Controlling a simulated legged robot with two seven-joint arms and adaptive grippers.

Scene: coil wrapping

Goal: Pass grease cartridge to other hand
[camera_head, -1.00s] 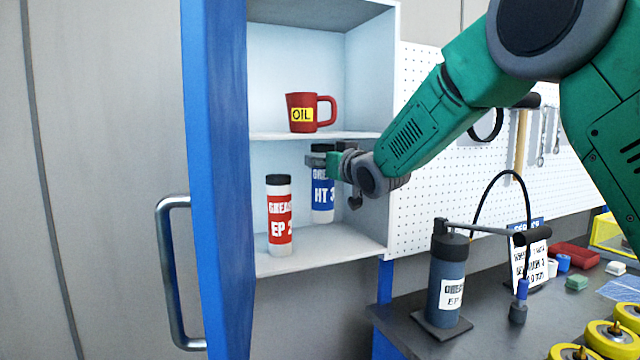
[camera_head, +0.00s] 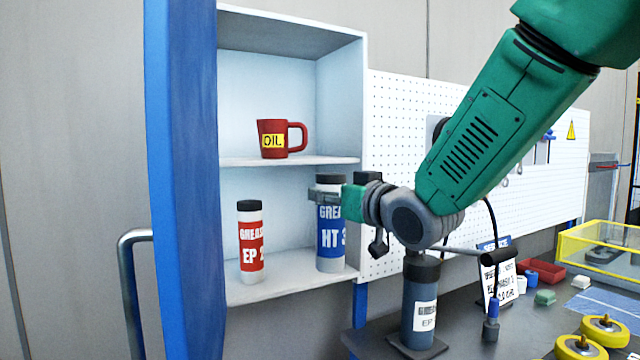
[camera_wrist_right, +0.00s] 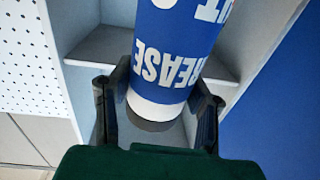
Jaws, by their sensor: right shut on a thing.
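A blue-labelled grease cartridge marked HT 3 (camera_head: 331,238) stands upright at the right side of the cabinet's lower compartment. My right gripper (camera_head: 328,194) is shut on it near its dark cap. In the right wrist view the blue cartridge (camera_wrist_right: 172,60) lies between the two dark fingers (camera_wrist_right: 160,115). A red-labelled grease cartridge marked EP 2 (camera_head: 251,243) stands to its left on the same shelf, apart from the gripper. My left gripper is not in view.
The open blue cabinet door (camera_head: 185,180) stands on the left. A red OIL mug (camera_head: 275,139) sits on the upper shelf (camera_head: 235,161). Right of the cabinet, a grease pump (camera_head: 420,300) stands on the dark workbench (camera_head: 470,345), with yellow-rimmed wheels (camera_head: 604,331) and a yellow bin (camera_head: 600,240).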

